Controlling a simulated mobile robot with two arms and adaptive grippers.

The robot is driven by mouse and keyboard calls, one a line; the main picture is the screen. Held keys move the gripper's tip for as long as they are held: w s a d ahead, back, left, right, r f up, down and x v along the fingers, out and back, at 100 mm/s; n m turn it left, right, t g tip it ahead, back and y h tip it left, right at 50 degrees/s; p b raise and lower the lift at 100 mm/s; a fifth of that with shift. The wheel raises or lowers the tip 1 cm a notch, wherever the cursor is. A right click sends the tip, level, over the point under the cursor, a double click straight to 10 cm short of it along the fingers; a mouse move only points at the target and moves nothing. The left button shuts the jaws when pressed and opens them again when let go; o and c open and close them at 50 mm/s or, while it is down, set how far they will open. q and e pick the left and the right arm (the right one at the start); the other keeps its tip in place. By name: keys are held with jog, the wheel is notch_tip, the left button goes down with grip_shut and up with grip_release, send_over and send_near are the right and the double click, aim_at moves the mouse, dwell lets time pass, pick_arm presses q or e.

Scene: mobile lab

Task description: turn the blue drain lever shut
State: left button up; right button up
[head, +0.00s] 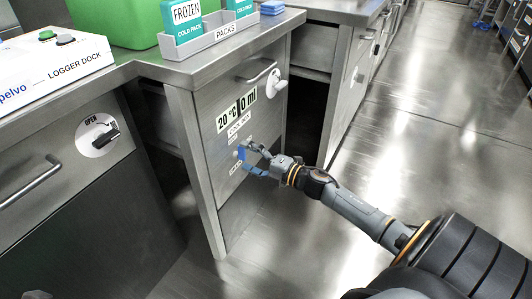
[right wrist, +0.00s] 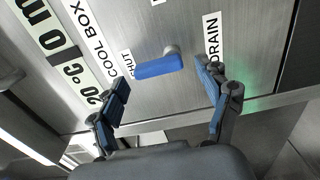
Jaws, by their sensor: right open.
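The blue drain lever (head: 241,153) sits on the front of the steel cool box cabinet, below its labels. In the right wrist view the lever (right wrist: 158,66) is a short blue bar on a round metal pivot. Its free end points left toward the SHUT label (right wrist: 125,63); the DRAIN label (right wrist: 212,40) is on the other side. My right gripper (head: 248,160) is open at the lever. In the wrist view its two fingers (right wrist: 162,84) stand on either side of the bar, with visible gaps.
Above the lever are a 20 °C, 0 ml readout (head: 237,107) and a drawer handle (head: 257,75). A rack of cold packs (head: 213,38) stands on the counter. At left are a logger dock (head: 50,62) and a black OPEN-marked knob (head: 105,137).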

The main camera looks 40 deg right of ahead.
jog(key=v, duration=0.9)
jog(key=shift+s, duration=0.3)
jog(key=shift+d, duration=0.15)
